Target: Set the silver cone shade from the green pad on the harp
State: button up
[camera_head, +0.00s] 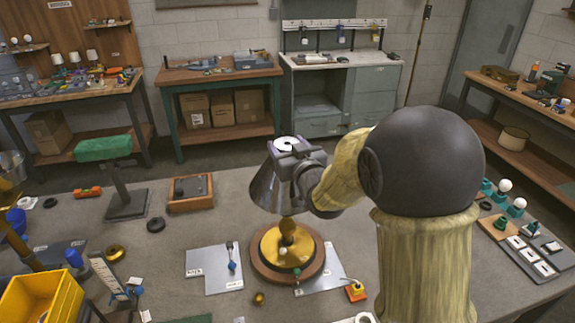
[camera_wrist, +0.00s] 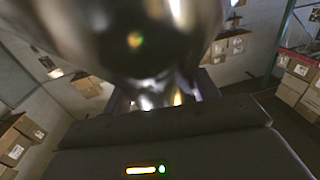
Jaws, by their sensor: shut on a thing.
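The silver cone shade (camera_head: 266,190) is held by my gripper (camera_head: 288,160) over the lamp base (camera_head: 270,270). It also fills the top of the wrist view (camera_wrist: 120,40), close in front of the jaws (camera_wrist: 155,98). The shade's narrow end is up, and a white disc shows at its top. The lamp has a brass foot on a round brown wooden plate, with a brass stem rising toward the shade. The harp is hidden, so I cannot tell whether the shade touches it. A green pad (camera_head: 104,148) tops a grey stand at the left, with nothing on it.
A grey plate with a small lever (camera_head: 215,268) lies left of the lamp. A wooden tray (camera_head: 190,192) stands behind it. A yellow bin (camera_head: 50,300) is at the front left. Bulbs and switches (camera_head: 515,210) are at the right.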

jog(key=shift+f, duration=0.3)
jog(key=shift+f+b, duration=1.25)
jog(key=shift+b, duration=0.3)
jog(key=shift+f+b, duration=0.85)
jog(key=shift+b, duration=0.55)
dwell(2.0)
jog(key=o, duration=1.6)
jog(key=shift+b+v, duration=3)
jog(key=shift+v, duration=5.75)
